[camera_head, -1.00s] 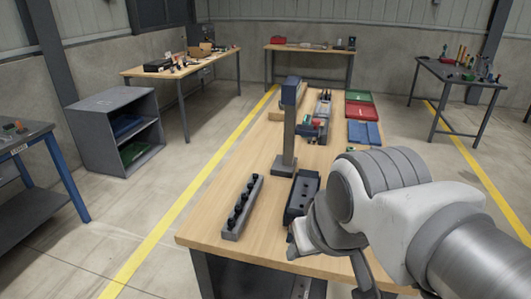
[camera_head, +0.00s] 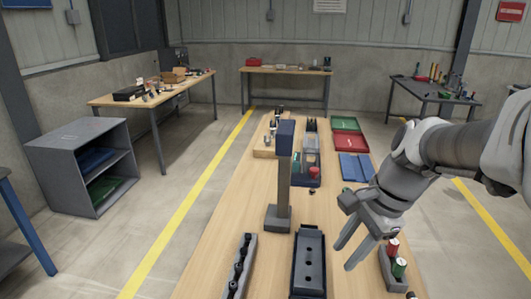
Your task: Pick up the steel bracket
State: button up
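I cannot make out a clear steel bracket in the head view; the parts on the table are small or partly hidden. My gripper (camera_head: 343,258) hangs over the right side of the wooden table (camera_head: 225,205), pointing down and left. Its two fingers are apart with nothing visible between them. It is right of a black fixture block with holes (camera_head: 310,265) and left of a grey holder (camera_head: 388,270) with a red and a green cylinder.
A grey post with a blue head (camera_head: 284,155) stands mid-table. A rack of black knobs (camera_head: 238,265) lies front left. Blue (camera_head: 357,167), red (camera_head: 350,144) and green (camera_head: 346,124) trays line the far right edge. Bare wood lies left of the post.

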jog(key=w+d+m+y, duration=0.1)
jog(key=w+d+m, duration=0.1)
jog(key=w+m, duration=0.15)
jog(key=m, duration=0.2)
send_near(312, 283)
jog(key=s, duration=0.1)
jog(key=s+a, duration=0.2)
jog(key=shift+a+r+g+y+b, duration=0.2)
jog(key=shift+r+g+y+b, duration=0.1)
jog(key=shift+r+g, duration=0.1)
jog(key=shift+w+b+x, duration=0.15)
jog(key=shift+b+x, duration=0.05)
jog(key=shift+x, duration=1.3)
jog(key=shift+w+b+x, duration=0.15)
jog(key=shift+x, duration=1.35)
jog(key=shift+d, duration=0.1)
grip_shut()
